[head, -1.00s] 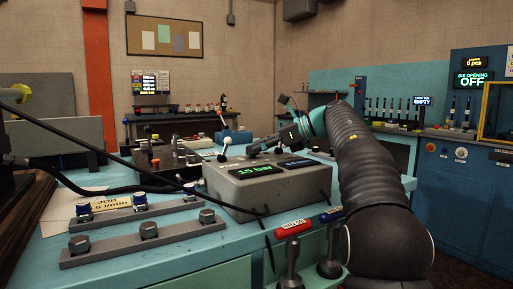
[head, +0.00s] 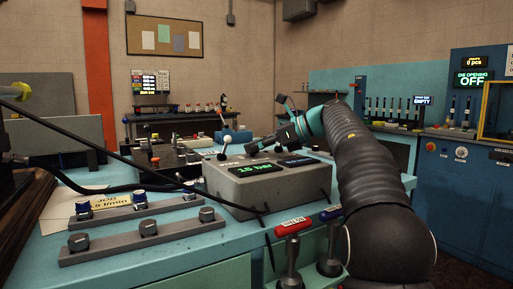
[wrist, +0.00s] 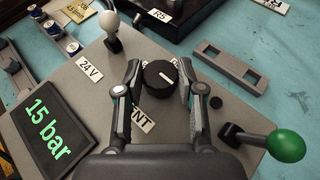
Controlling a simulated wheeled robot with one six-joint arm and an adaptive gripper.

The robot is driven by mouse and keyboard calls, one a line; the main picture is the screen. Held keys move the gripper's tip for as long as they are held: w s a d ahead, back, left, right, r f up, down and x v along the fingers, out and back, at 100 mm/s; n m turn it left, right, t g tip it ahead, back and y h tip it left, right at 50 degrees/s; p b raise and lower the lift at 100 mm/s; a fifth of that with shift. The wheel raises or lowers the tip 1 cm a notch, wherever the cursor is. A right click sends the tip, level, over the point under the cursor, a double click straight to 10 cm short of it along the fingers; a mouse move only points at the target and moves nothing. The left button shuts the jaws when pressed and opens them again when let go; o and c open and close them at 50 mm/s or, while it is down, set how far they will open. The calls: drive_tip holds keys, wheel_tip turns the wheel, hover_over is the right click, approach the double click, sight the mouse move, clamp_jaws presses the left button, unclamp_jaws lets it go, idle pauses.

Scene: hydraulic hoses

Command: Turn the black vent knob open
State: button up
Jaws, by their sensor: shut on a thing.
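A white label (wrist: 143,120) ending in "NT" lies just below the knob, partly hidden by the left finger. In the head view my gripper (head: 256,146) is low over the top of the grey box (head: 232,196), and the knob cannot be made out there.
A white ball lever (wrist: 112,28) stands up-left of the knob, and a green-knobbed lever (wrist: 286,146) lies to the right. The display (wrist: 47,125) reads 15 bar. A slotted grey plate (wrist: 226,66) lies on the blue bench.

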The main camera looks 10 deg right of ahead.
drive_tip(key=shift+s+a+f+m+t+h+b, duration=0.1)
drive_tip(key=shift+m+t+h+b, duration=0.2)
drive_tip(key=shift+m+t+b, duration=0.2)
drive_tip(key=shift+s+f+m+t+h+b, duration=0.1)
drive_tip(key=shift+m+t+h+b, duration=0.2)
drive_tip(key=shift+m+t+b, duration=0.15)
drive_tip(key=m+t+h, duration=0.2)
drive_tip(key=shift+s+a+r+m+b, duration=0.1)
drive_tip(key=shift+a+r+m+b, duration=0.05)
drive_tip(key=shift+r+m+b, duration=0.15)
drive_tip(key=m+t+h+p, duration=0.1)
drive_tip(key=m+t+h, duration=0.1)
drive_tip(key=shift+a+r+m+h+p, duration=0.15)
drive_tip(key=shift+m+h+p, duration=0.2)
drive_tip(key=shift+h+p, duration=0.05)
drive_tip(key=shift+m+t+h+p, duration=0.35)
drive_tip(key=shift+m+h+p, duration=0.3)
drive_tip(key=shift+m+h, duration=0.55)
drive_tip(key=shift+f+m+h, duration=0.2)
drive_tip(key=shift+m+h, duration=0.1)
drive_tip(key=shift+h, duration=0.2)
drive_tip(key=o, duration=1.1)
drive_tip(key=shift+o, duration=0.2)
drive_tip(key=v, duration=1.2)
drive_tip(key=shift+f, duration=0.1)
